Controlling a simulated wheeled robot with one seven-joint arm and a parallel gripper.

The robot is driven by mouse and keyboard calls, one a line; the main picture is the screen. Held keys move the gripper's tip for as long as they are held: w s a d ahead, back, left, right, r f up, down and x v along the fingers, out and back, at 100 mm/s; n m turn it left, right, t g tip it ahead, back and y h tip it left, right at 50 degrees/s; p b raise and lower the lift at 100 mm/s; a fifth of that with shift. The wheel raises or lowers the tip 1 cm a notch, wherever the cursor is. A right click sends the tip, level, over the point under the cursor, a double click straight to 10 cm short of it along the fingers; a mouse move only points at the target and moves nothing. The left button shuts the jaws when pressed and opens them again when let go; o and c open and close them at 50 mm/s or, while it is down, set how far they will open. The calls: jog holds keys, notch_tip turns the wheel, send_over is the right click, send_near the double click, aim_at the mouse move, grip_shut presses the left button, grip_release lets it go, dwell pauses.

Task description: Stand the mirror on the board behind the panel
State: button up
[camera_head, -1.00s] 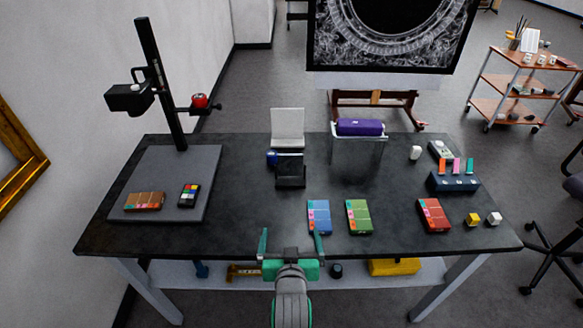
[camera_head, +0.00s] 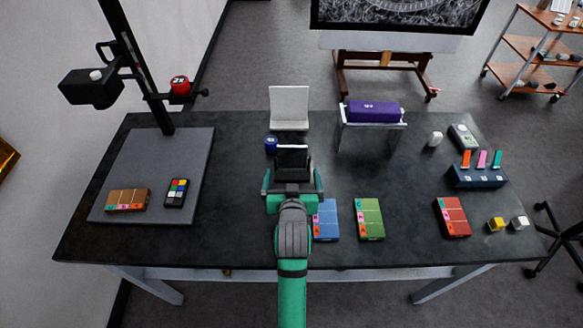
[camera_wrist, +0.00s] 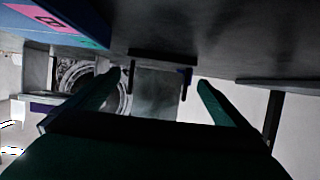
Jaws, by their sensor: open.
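What looks like the mirror (camera_head: 293,160), a small dark upright plate with a pale top edge and black foot, stands near the table's middle. The wrist view shows it as a grey-green square (camera_wrist: 157,95) between the fingers, apart from them. My gripper (camera_head: 292,183) is open and empty, just on the near side of it, partly hiding its foot. The grey board (camera_head: 150,175) is at the left under a black column.
A blue jar (camera_head: 271,144) stands close left of the mirror, with a white upright card (camera_head: 289,106) behind. Blue (camera_head: 325,220), green (camera_head: 369,219) and red (camera_head: 452,217) blocks lie right. The column (camera_head: 140,70) carries a camera arm over the board; the board's back is bare.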

aim_at(292, 167)
jog(key=x, duration=0.5)
jog(key=shift+w, duration=0.15)
jog(key=shift+w+f, duration=0.2)
jog(key=shift+w, duration=0.2)
